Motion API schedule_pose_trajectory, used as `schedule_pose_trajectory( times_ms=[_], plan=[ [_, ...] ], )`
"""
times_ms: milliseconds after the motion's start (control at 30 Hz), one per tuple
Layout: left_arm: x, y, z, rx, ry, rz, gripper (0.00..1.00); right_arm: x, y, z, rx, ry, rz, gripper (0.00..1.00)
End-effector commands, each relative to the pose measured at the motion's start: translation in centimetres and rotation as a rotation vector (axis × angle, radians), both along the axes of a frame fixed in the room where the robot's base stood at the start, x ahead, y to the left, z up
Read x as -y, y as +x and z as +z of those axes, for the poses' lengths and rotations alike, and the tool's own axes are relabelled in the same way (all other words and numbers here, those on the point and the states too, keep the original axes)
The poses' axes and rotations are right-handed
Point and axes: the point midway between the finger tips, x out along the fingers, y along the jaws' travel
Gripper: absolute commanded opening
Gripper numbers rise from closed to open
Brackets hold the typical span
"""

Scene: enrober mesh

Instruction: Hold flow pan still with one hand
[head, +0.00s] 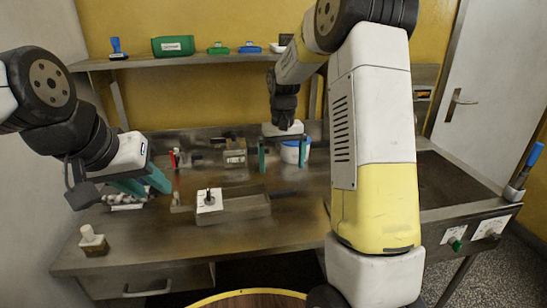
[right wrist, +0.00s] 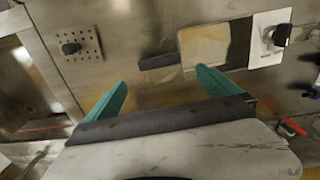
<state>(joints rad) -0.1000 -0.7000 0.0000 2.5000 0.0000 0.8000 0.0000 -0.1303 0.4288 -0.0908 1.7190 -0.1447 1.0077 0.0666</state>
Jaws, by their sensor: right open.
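A long, shallow metal pan (head: 245,208), which I take to be the flow pan, lies on the middle of the steel table. A white block with a black knob (head: 209,201) stands at its left end. My right gripper (head: 282,156) is open and empty, pointing down behind and right of the pan, apart from it. Its two teal fingers (right wrist: 155,95) also show wide apart in the right wrist view, with nothing between them. My left gripper (head: 146,184) is over the left of the table, left of the pan; its finger gap is unclear.
A white tub with blue (head: 293,151) stands behind my right gripper. A pale spiral piece (head: 125,200) lies below my left gripper. A small bottle (head: 92,239) stands front left. A shelf (head: 185,60) runs along the back wall; a sink (head: 450,185) is at right.

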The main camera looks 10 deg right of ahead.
Motion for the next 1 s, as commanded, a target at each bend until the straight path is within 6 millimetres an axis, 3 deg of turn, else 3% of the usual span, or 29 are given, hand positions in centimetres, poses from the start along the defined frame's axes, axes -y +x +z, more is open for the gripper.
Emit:
schedule_pose_trajectory(
  times_ms=[600, 1000],
  plan=[
    [0.0, 0.0, 0.0, 0.000, 0.000, 0.000, 0.36, 0.0, -0.1, -10.1, -0.003, 0.000, 0.000, 1.00],
    [0.0, 0.0, 0.0, 0.000, 0.000, 0.000, 0.36, 0.0, 0.0, -11.6, 0.000, 0.000, 0.000, 1.00]
  ],
)
